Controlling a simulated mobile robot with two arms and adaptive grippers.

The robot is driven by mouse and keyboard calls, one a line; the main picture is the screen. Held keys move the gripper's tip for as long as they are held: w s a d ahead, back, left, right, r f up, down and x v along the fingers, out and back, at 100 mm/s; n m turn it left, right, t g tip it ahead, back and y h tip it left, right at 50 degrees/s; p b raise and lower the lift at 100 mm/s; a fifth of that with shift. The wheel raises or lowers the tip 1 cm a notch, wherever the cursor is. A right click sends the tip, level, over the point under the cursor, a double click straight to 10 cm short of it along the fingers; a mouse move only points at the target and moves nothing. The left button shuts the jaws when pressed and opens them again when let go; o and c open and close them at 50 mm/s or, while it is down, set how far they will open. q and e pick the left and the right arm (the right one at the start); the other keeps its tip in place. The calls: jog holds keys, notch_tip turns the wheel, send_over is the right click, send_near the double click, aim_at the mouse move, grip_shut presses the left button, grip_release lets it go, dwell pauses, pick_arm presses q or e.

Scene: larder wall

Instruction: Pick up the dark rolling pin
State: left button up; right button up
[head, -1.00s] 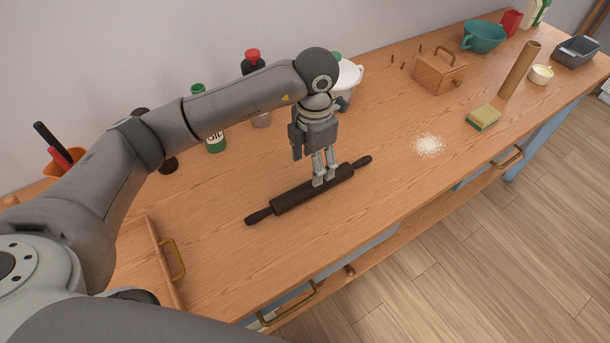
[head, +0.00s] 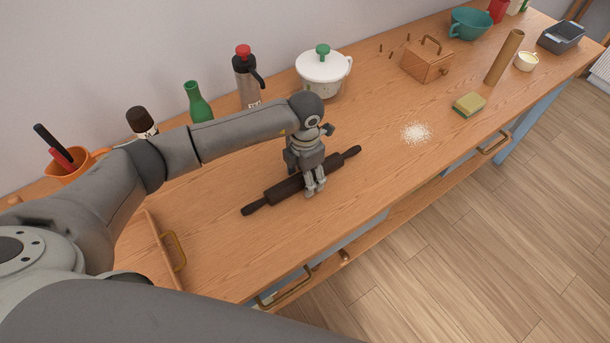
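The dark rolling pin (head: 284,190) lies on the wooden counter, slanting from lower left to upper right, with a thin handle at each end. My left gripper (head: 314,190) reaches down over the middle of the pin from above. Its fingertips show at the pin's near side, low by the counter. The gripper body covers part of the pin, and I cannot tell whether the fingers are closed on it. My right gripper is not in view.
Behind my arm stand a white pot with a green knob (head: 323,74), a red-topped bottle (head: 247,80) and a green bottle (head: 197,104). White powder (head: 415,133), a sponge (head: 469,105) and a wooden box (head: 427,62) lie to the right. A wooden tray (head: 158,255) is at lower left.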

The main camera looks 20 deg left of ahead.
pick_arm(q)
jog(key=c, duration=0.7)
jog(key=shift+r, duration=0.1)
jog(key=c, duration=0.6)
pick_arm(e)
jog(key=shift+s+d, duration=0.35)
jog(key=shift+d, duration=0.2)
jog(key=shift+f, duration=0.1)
